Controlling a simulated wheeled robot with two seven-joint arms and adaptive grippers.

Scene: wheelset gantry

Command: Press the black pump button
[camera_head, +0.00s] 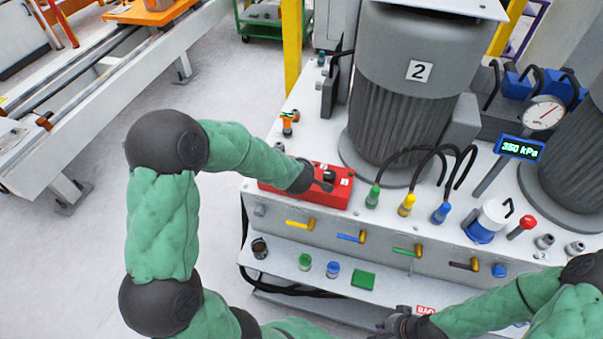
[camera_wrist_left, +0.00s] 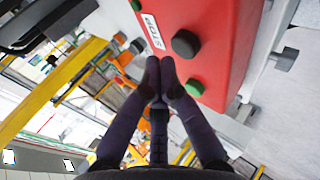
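The red control box (camera_head: 335,200) sits on the front left of the white bench top, below the motor marked 2. My left gripper (camera_head: 326,186) reaches over the box from the left. In the left wrist view its fingertips (camera_wrist_left: 160,74) are together, with nothing between them, just beside the black button. Contact cannot be told. My right gripper (camera_head: 398,325) is at the bottom edge of the head view, its fingers unclear.
Green, yellow and blue hose fittings (camera_head: 407,204) stand right of the box. A row of coloured valve handles (camera_head: 350,237) is on the bench front. A gauge (camera_head: 543,114) and a display reading 350 kPa (camera_head: 520,149) stand at the right. Open floor lies left of the bench.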

